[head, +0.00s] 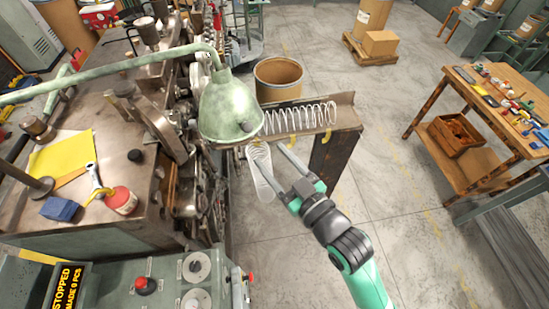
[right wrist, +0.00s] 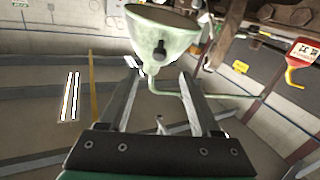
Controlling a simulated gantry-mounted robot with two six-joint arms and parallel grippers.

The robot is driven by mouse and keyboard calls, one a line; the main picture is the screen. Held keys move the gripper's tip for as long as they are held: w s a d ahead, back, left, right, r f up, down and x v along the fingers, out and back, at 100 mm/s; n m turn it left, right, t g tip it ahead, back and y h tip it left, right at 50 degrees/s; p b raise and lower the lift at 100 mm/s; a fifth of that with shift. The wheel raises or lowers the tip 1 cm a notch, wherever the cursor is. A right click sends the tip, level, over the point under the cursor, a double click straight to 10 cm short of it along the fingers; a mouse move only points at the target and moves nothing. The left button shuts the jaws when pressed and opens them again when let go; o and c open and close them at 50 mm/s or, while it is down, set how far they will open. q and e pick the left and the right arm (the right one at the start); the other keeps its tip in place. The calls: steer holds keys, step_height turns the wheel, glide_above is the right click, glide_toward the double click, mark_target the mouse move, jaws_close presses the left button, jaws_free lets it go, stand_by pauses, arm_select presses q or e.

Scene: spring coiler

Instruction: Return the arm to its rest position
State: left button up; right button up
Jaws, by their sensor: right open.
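My right gripper (head: 268,156) is at the middle of the head view, its arm coming in from the lower right. Its two fingers are apart, pointing up and left toward the green lamp shade (head: 230,106) and the front edge of the chute (head: 345,112). In the right wrist view the open fingers (right wrist: 158,84) hold nothing that I can see. The lamp shade (right wrist: 163,32) shows beyond them. My left gripper is not in view.
Coiled springs (head: 300,117) lie in the chute. A pale oval thing (head: 257,158) beside the left finger is unclear. A round bin (head: 278,78) stands behind. The coiling machine fills the left; a wooden workbench (head: 490,150) stands right. Floor between (head: 390,200) is clear.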

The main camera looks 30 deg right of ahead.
steer(key=shift+r, duration=0.1)
step_height(320, 180, up, 27)
steer(key=t+p, duration=0.4)
steer(key=t, duration=0.1)
steer(key=s+r+t, duration=0.2)
steer(key=s+r, duration=0.1)
steer(key=r, duration=0.5)
steer(key=s+r+t+y+p, duration=0.1)
steer(key=s+r, duration=0.3)
steer(key=r, duration=0.5)
steer(key=shift+s+a+m+t+y, duration=0.3)
steer(key=shift+a+m+t, duration=0.1)
steer(key=shift+t, duration=0.3)
steer(key=shift+r, duration=0.1)
